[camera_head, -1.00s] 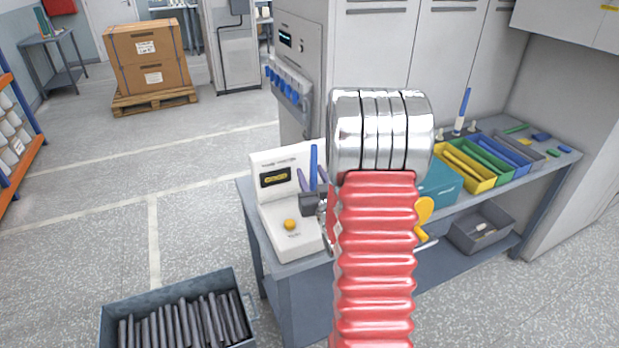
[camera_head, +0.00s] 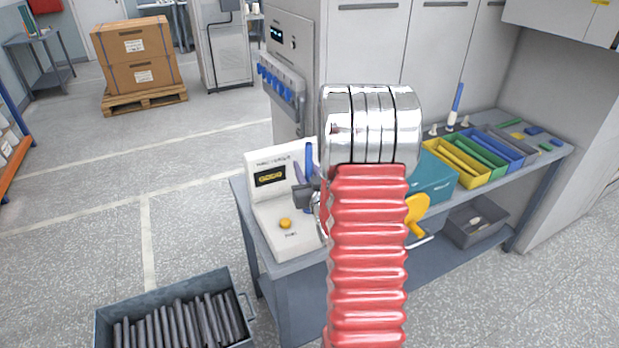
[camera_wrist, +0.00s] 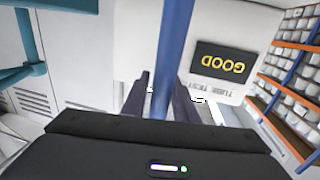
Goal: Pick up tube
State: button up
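A blue tube (camera_head: 309,158) stands nearly upright at the white tube tester (camera_head: 285,215), beside its display. It also shows in the wrist view (camera_wrist: 173,55), running between the two dark fingers of my gripper (camera_wrist: 163,105). The fingers look closed against its sides. In the head view my gripper (camera_head: 305,178) is at the tester, partly hidden by my red arm. The tube's lower end is hidden, so I cannot tell whether it sits in the tester. The tester's display (camera_wrist: 223,62) reads GOOD in yellow.
Yellow, green, blue and grey bins (camera_head: 456,165) stand on the bench's right. Another blue tube (camera_head: 457,100) stands behind them. A teal box (camera_head: 432,180) is right of my arm. A grey crate of dark rods (camera_head: 222,277) is on the floor. Cabinets (camera_head: 370,45) rise behind the bench.

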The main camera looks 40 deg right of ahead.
grip_shut()
jog(key=shift+r, duration=0.15)
notch_tip(320, 180, up, 18)
dwell(0.8)
dwell(0.5)
